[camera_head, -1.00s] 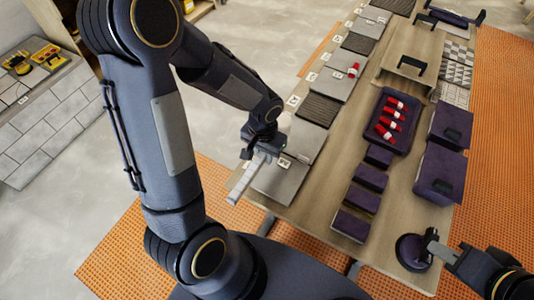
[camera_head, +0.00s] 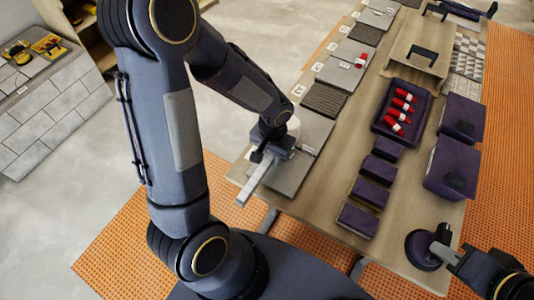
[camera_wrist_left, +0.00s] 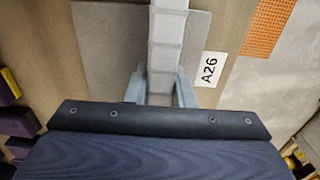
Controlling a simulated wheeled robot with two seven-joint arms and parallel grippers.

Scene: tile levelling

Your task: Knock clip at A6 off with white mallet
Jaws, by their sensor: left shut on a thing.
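My left gripper (camera_head: 268,156) is shut on a long pale bar, apparently the white mallet (camera_head: 254,180), above the near-left tiles. The bar also runs between the fingers in the left wrist view (camera_wrist_left: 167,45). A white rounded part shows behind the wrist in the head view; I cannot tell whether it is the mallet's head. A red clip with a white part (camera_head: 360,61) stands on a grey tile further up the row, apart from the gripper. Its label is too small to read. My right gripper (camera_head: 440,243) is at the purple round pad (camera_head: 422,250); its jaw state is unclear.
A purple tray (camera_head: 385,132) holds several red clips. Purple blocks (camera_head: 374,192) and larger purple boxes (camera_head: 452,170) stand on the wooden table (camera_head: 318,215). Open floor lies left of the table.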

